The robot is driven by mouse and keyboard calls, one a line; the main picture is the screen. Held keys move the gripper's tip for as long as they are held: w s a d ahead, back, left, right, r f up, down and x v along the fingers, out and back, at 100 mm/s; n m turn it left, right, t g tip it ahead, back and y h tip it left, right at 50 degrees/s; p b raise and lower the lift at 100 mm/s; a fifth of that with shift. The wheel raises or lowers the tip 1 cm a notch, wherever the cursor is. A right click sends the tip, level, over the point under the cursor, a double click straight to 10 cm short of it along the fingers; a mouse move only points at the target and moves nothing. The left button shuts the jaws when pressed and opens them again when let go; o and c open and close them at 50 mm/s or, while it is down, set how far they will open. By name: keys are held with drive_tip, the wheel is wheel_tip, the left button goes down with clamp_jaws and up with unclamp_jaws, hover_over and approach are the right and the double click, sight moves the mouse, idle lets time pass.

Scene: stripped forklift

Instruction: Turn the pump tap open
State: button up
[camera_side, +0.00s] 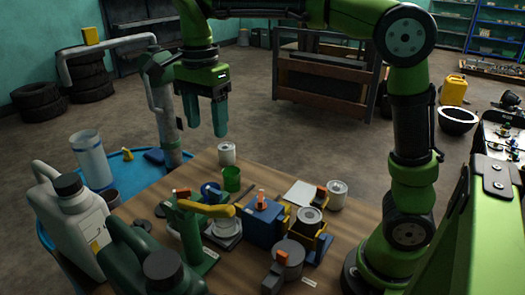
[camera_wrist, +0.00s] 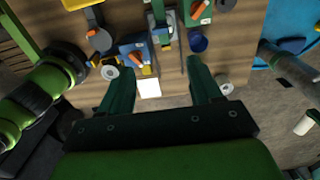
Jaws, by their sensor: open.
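A small yellow block (camera_side: 91,35), which looks like the tap handle, sits on top of this pipe. My gripper (camera_side: 207,130) hangs fingers down to the right of the pump column, above the table's back edge, apart from it. It is open and empty. In the wrist view, my gripper (camera_wrist: 160,72) shows both fingers spread, with the table beyond; the yellow block is not visible there.
The wooden table (camera_side: 165,195) holds a green cup (camera_side: 231,179), a blue box (camera_side: 264,222), tins and a green fixture with a yellow lever (camera_side: 207,208). Jugs (camera_side: 75,222) crowd the front left. A clear cylinder (camera_side: 91,160) stands at the tub. Open floor lies behind.

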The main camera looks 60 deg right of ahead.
sight(215, 191)
wheel_tip(215, 191, down, 17)
drive_tip(key=shift+r, duration=0.2)
idle(0.3)
drive_tip(key=shift+s, duration=0.1)
drive_tip(key=c, duration=0.9)
